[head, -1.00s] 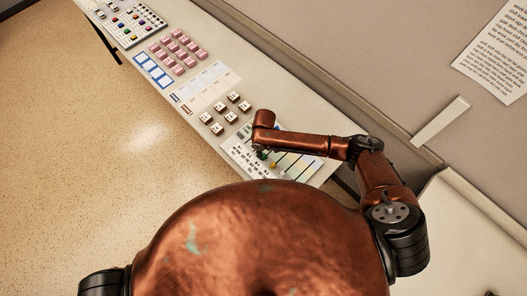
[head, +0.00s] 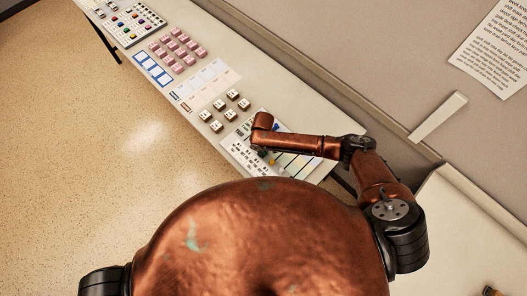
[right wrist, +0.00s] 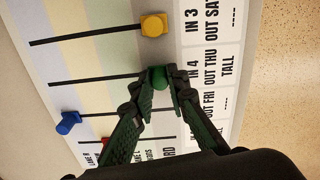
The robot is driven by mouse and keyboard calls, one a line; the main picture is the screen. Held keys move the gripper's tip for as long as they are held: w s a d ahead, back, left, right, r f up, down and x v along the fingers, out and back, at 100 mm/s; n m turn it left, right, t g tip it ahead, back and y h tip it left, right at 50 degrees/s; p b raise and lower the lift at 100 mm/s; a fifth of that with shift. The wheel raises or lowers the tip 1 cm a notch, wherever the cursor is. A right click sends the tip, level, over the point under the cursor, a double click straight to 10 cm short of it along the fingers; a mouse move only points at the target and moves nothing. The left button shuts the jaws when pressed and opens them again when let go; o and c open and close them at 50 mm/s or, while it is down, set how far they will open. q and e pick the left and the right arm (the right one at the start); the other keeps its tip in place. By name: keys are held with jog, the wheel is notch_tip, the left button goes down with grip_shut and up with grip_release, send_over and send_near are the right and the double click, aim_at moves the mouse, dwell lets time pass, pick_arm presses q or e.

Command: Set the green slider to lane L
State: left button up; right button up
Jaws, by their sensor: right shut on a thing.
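The slider board (head: 238,155) lies near the end of the long counter and fills much of the right wrist view (right wrist: 108,58). The green slider (right wrist: 159,77) is at the right end of its dark slot in that view, near the "IN 4" text. My right gripper (right wrist: 164,80) is shut on it; its fingers hide part of the board. The yellow slider (right wrist: 153,25) is at the right end of its slot. The blue slider (right wrist: 68,123) is at the left end of its own. "LANE R" and "LANE L" print is partly hidden. My left gripper is out of view.
Several brown-and-white blocks (head: 217,127) stand on the counter beside the board. Beyond are white cards (head: 203,84), pink blocks (head: 181,58) and a panel of coloured buttons (head: 134,22). A wall (head: 330,50) runs along the counter's back.

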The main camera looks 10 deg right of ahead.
grip_shut()
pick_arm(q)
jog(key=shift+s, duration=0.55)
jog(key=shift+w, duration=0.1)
